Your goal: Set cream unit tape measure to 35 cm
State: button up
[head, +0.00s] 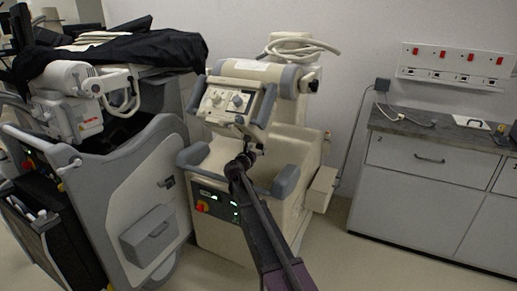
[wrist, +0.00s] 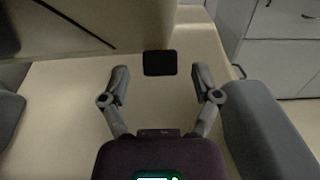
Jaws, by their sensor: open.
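The cream unit (head: 222,240) stands in the middle of the head view, with a knobbed control panel and grey side handles. In the wrist view its flat cream top (wrist: 70,105) fills the middle. A small dark square block with a bit of yellow at its edge, which looks like the tape measure (wrist: 160,62), is ahead of the jaws. My gripper (wrist: 160,76) is open, with one finger on each side of the block in the picture. I see no finger touching it. In the head view my gripper (head: 249,146) is over the unit's top, below the control panel; no tape scale is readable.
Grey handles (wrist: 265,125) flank the gripper on both sides. A grey cart (head: 125,190) under a black cover (head: 120,50) stands at left. A grey cabinet (head: 410,190) is at right against the wall. Floor is open between the unit and cabinet.

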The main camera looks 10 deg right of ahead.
jog(key=shift+x, duration=0.85)
jog(key=shift+c, duration=0.2)
grip_shut()
